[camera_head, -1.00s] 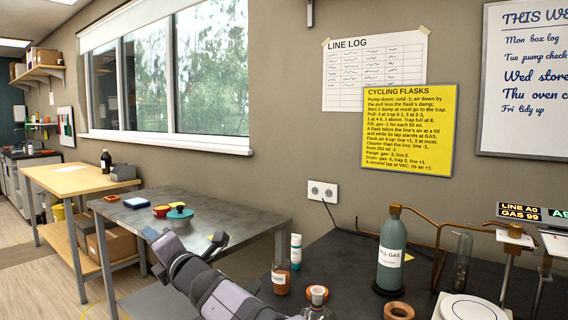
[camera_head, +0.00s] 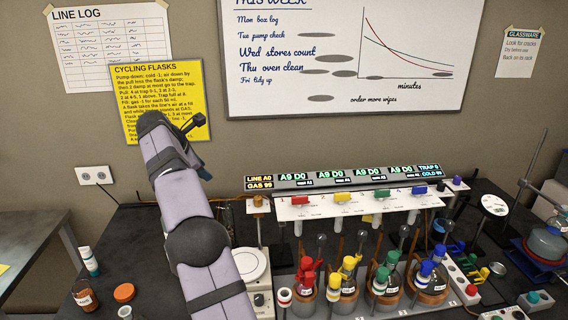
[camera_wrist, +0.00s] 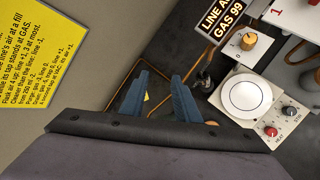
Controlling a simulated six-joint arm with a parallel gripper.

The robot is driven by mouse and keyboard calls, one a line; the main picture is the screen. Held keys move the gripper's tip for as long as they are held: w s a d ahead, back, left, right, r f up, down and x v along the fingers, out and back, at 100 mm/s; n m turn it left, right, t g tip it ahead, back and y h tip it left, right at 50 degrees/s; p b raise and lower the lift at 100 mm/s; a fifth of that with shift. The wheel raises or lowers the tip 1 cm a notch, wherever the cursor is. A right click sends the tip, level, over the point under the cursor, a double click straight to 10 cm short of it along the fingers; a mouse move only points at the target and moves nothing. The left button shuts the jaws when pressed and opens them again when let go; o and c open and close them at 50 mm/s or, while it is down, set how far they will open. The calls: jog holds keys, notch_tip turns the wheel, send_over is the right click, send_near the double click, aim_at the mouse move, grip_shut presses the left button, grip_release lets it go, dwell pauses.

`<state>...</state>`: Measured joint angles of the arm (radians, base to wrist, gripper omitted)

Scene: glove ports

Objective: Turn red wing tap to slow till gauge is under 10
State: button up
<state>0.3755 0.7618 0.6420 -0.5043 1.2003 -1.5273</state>
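The red wing tap (camera_head: 300,200) sits at the left end of the white rail, beside the yellow, green and blue ones. Whether it stands at slow is too small to tell. A round white dial gauge (camera_head: 494,205) stands right of the rail; its reading is not legible. The display strip (camera_head: 345,177) above the rail reads LINE A0, GAS 99 and A9 D0 several times. My gripper (camera_wrist: 160,80) shows two blue fingers, apart and empty, left of the white round plate in the wrist view.
Several flasks with coloured caps (camera_head: 307,277) stand below the rail. A hotplate (camera_head: 250,265) is left of them, partly behind my arm. An orange ring (camera_head: 124,292) and a brown jar (camera_head: 85,296) stand at the left. A yellow notice (camera_head: 120,90) hangs behind my arm.

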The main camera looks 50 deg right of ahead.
jog(key=s+d+r+m+g+y+p, duration=0.15)
jog(key=s+d+g+p, duration=0.25)
jog(key=s+d, duration=0.5)
jog(key=m+g+y+p, duration=0.3)
jog(key=p, duration=0.1)
send_near(299, 196)
jog(key=shift+b+x, duration=1.8)
jog(key=shift+x, duration=2.3)
grip_shut()
